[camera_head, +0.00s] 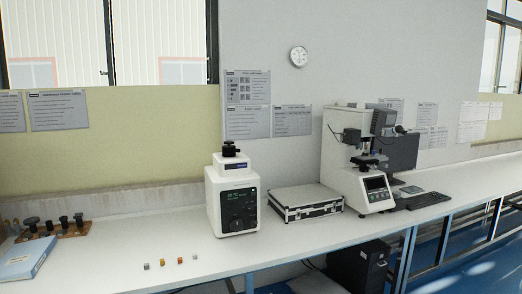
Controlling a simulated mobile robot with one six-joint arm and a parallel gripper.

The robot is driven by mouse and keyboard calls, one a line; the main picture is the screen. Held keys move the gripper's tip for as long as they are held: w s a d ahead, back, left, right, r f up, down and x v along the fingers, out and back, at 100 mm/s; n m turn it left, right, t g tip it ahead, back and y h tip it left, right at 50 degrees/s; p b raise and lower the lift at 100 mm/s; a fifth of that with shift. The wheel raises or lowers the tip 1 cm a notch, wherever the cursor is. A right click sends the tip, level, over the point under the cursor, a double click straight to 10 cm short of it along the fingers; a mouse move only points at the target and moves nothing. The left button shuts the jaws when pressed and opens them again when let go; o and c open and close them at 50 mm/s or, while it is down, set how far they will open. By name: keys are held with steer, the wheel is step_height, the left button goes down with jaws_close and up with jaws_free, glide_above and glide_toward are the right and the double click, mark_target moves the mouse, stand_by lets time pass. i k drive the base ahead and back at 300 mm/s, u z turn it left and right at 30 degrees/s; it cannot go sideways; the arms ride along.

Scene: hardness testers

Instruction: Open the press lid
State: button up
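The press (231,199) is a white box-shaped machine with a dark front panel, a small lit display and a round knob. It stands upright on the white bench, left of the picture's middle. Its lid (231,163) sits on top as a grey plate with a black knob (229,149) above it. The lid looks seated on the body. My gripper is not in view.
The white bench (120,252) runs across the view. Several small samples (163,262) lie left of the press. A silver case (306,202) and a hardness tester (360,170) stand to its right. A blue-white box (25,258) is at far left.

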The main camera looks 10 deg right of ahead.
mark_target(231, 149)
steer(key=i, duration=0.75)
steer(key=u, duration=0.7)
steer(key=i, duration=0.5)
steer(key=u, duration=0.25)
